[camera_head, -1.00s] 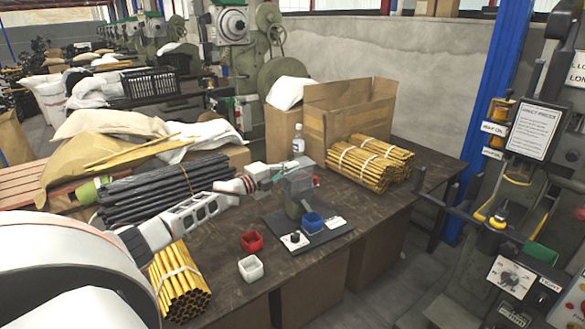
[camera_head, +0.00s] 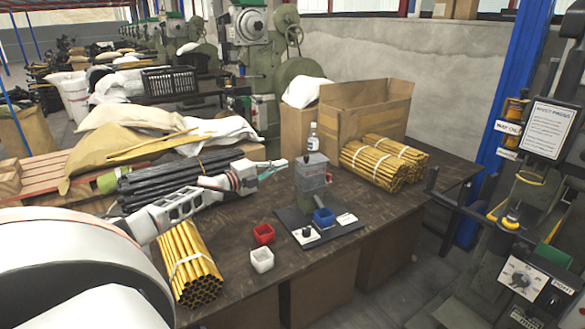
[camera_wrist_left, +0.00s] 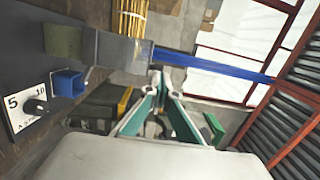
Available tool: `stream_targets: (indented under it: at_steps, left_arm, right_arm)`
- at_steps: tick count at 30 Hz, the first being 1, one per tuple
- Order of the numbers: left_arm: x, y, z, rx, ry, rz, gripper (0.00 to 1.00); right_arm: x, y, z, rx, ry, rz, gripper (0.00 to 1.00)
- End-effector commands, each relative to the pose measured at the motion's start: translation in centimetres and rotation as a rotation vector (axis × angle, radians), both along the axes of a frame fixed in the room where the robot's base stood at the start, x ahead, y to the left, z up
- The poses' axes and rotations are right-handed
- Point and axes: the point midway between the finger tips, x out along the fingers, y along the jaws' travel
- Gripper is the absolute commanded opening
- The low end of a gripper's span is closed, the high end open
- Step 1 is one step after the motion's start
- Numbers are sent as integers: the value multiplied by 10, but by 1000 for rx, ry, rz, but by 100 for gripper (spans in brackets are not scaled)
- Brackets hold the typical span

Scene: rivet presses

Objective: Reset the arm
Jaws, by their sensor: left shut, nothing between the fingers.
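My left arm comes in from the left in the head view. Its gripper (camera_head: 272,171) is raised above the worktable (camera_head: 232,222), a little left of the small grey press (camera_head: 311,180). The gripper is shut and empty. In the left wrist view its fingers (camera_wrist_left: 158,78) meet at the tips. The press base (camera_head: 325,238) carries a blue bin (camera_head: 324,217) and a black knob on a white plate, which also show at the left of the wrist view. My right gripper is not seen.
A red bin (camera_head: 264,233) and a white bin (camera_head: 262,260) stand before the press. Bundles of yellow tubes (camera_head: 190,265) and black rods (camera_head: 165,178) lie left; more yellow tubes (camera_head: 375,165) lie right, near a cardboard box (camera_head: 365,108). A large machine (camera_head: 530,220) stands at right.

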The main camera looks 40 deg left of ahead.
Motion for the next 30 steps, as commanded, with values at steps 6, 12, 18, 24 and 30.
stream_targets:
  at_steps: [6, 12, 18, 24, 30]
  left_arm:
    - [-3, 4, 0, -1, -1, -1, 0]
    - [-2, -6, -9, -6, 9, 1, 0]
    - [-3, -78, -76, -68, 84, 39, 0]
    - [-39, -176, -153, -178, 206, 148, 0]
    - [-106, -247, -199, -293, 344, 297, 0]
  right_arm:
    - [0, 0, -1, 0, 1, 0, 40]
    - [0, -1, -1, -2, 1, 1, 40]
    - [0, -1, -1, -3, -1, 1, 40]
    - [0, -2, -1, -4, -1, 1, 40]
    - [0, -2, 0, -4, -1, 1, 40]
